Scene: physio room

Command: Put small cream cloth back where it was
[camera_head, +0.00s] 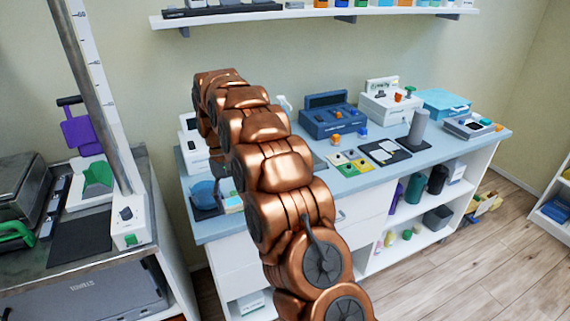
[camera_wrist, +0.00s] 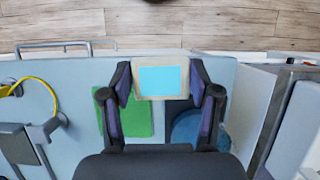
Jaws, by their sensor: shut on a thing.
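In the wrist view, my gripper (camera_wrist: 160,88) is shut on a small cream piece with a light blue square on its face, seemingly the small cream cloth (camera_wrist: 160,64). It sits between both fingertips, above the pale blue counter. Behind the fingers lie a flat green thing (camera_wrist: 142,118) and a round blue thing (camera_wrist: 188,126), both partly hidden. In the head view my copper arm reaches over the left part of the blue counter (camera_head: 330,188). The gripper and the cloth are mostly hidden behind the arm there.
A blue bowl (camera_head: 203,190) stands at the counter's left end. A blue case (camera_head: 331,118), a card with coloured spots (camera_head: 348,163), a dark tray (camera_head: 385,151) and a grey cylinder (camera_head: 418,128) occupy the rest.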

